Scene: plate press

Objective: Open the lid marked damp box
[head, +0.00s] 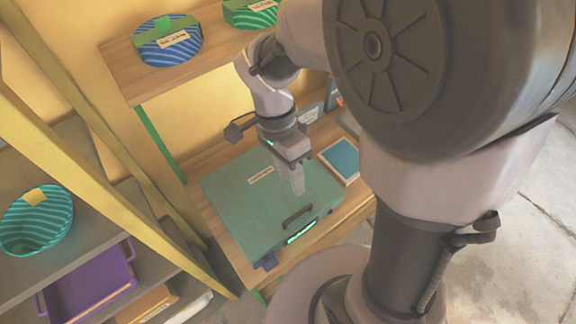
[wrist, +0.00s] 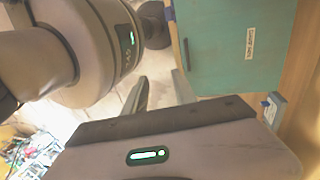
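A teal box with a flat lid (head: 235,205) sits on a wooden shelf in the head view, and the lid looks shut. A small pale label (head: 261,174) is on its top; its writing is too small to read surely. A dark bar handle (head: 298,216) is near the lid's front edge. In the wrist view the teal lid (wrist: 225,65) is at upper right, with the handle (wrist: 186,54) at its left edge. My gripper (head: 297,186) points down over the lid, behind the handle in the head view. In the wrist view its fingers (wrist: 160,88) are apart and empty.
A blue-topped tray (head: 342,158) lies right of the box. Open floor lies right.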

